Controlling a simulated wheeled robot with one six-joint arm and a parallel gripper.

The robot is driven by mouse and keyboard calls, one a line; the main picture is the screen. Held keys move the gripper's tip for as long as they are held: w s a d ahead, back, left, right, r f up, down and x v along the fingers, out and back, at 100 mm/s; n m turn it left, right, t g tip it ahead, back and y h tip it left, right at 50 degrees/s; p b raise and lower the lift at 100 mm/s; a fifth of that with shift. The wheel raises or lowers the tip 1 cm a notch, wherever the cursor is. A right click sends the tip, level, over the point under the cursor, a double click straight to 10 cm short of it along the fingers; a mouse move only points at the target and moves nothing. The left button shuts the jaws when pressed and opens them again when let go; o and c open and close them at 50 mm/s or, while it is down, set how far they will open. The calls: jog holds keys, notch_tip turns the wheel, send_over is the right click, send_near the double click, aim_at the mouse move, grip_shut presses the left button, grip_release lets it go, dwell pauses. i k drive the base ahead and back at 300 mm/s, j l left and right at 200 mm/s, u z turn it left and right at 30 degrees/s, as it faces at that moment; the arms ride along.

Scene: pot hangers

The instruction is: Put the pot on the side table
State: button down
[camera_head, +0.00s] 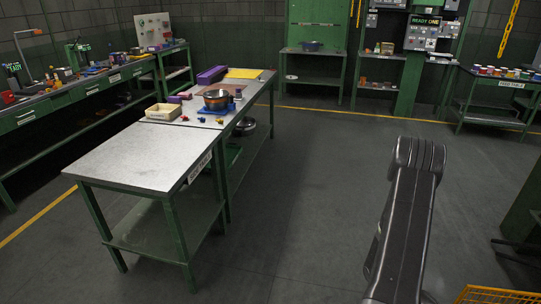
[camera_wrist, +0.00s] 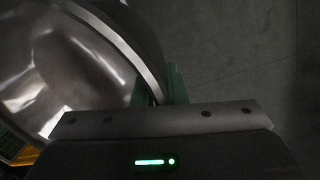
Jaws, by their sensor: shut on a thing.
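A large shiny metal pot (camera_wrist: 75,70) fills the left of the wrist view, very close, with its bright inside facing the camera. My gripper (camera_wrist: 158,92) is shut on the pot's rim, between greenish fingertips partly hidden by the gripper body. The pot is tilted in this view. The head view shows neither my gripper nor this pot. The side table appears to be the near grey-topped table (camera_head: 140,160) with green legs; its label is too small to read surely. Its top is bare.
Another pot (camera_head: 244,126) sits on a lower shelf. Benches line the left and back walls. A yellow mesh item (camera_head: 498,295) is at lower right. The middle floor is clear.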

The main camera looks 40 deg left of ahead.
aim_at(157, 167)
jog(key=u, duration=3)
jog(key=l+u, duration=0.15)
jog(key=u, duration=0.25)
jog(key=l+u, duration=0.15)
jog(key=u, duration=0.3)
jog(key=l+u, duration=0.15)
jog(key=u, duration=0.25)
jog(key=k+l, duration=0.1)
jog(key=l, duration=0.85)
jog(key=k+l, duration=0.15)
jog(key=l, duration=0.35)
jog(key=k+l, duration=0.1)
jog(key=l, duration=0.4)
